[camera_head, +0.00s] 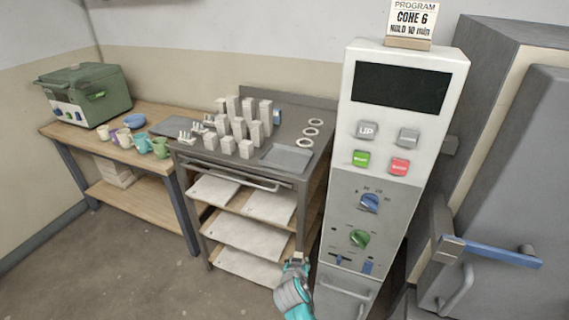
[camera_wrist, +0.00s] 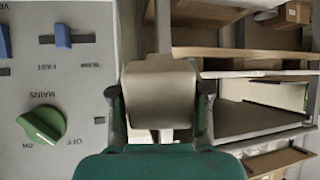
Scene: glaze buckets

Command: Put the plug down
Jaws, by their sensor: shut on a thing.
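The plug (camera_wrist: 160,92), a pale beige-grey block, sits between the two dark fingers of my gripper (camera_head: 294,270) in the wrist view. My gripper is shut on it. In the head view, my gripper is low in the middle, in front of the shelved cart and just left of the control column. The plug is too small there to make out clearly. In the wrist view, the far side of the plug is hidden, and I see no contact with a surface under it.
The grey cart top (camera_head: 300,140) holds several pale posts, white rings and a flat grey plate (camera_head: 287,157). A wooden table (camera_head: 122,142) with cups stands left.

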